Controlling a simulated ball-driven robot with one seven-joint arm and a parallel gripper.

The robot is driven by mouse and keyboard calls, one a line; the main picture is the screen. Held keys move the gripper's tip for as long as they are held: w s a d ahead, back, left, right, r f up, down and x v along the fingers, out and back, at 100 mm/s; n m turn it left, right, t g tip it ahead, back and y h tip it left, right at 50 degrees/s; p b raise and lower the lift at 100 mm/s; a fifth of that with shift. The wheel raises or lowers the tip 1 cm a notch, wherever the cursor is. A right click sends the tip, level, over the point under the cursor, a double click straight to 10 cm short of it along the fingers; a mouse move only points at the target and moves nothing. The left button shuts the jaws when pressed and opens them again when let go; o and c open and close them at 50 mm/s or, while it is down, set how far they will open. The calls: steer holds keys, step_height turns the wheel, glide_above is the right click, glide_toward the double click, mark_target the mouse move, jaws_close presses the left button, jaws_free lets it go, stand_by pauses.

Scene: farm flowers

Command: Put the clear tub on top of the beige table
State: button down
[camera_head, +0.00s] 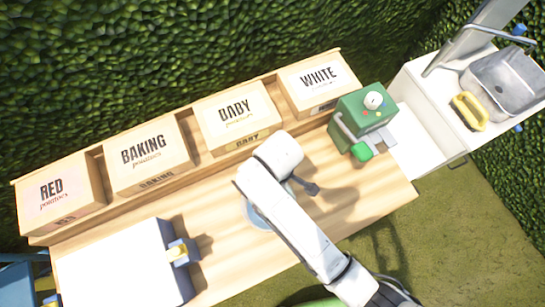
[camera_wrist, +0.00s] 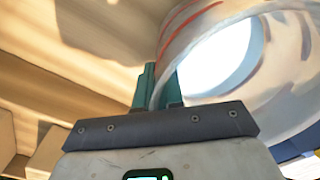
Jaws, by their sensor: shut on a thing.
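The clear tub (camera_wrist: 272,104) fills the right side of the wrist view, tilted in the picture, with reddish marks on its wall. My gripper (camera_wrist: 158,82) is shut on the tub's wall, with its teal fingers at the near edge. In the head view my white arm reaches over the beige wooden table (camera_head: 228,265) and hides most of the gripper. A small bluish, see-through part of the tub (camera_head: 258,217) shows beside the arm, over the table. I cannot tell whether the tub touches the tabletop.
Potato boxes marked RED (camera_head: 62,197), BAKING (camera_head: 148,158), BABY (camera_head: 238,117) and WHITE (camera_head: 318,83) line the table's back. A green machine (camera_head: 362,118) stands at the right end, and a white box-like unit (camera_head: 120,268) at the front left. A sink (camera_head: 505,82) is beyond.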

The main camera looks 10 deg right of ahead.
steer(key=c, duration=1.3)
jaws_free()
steer(key=shift+f, duration=0.1)
steer(key=shift+o, duration=0.2)
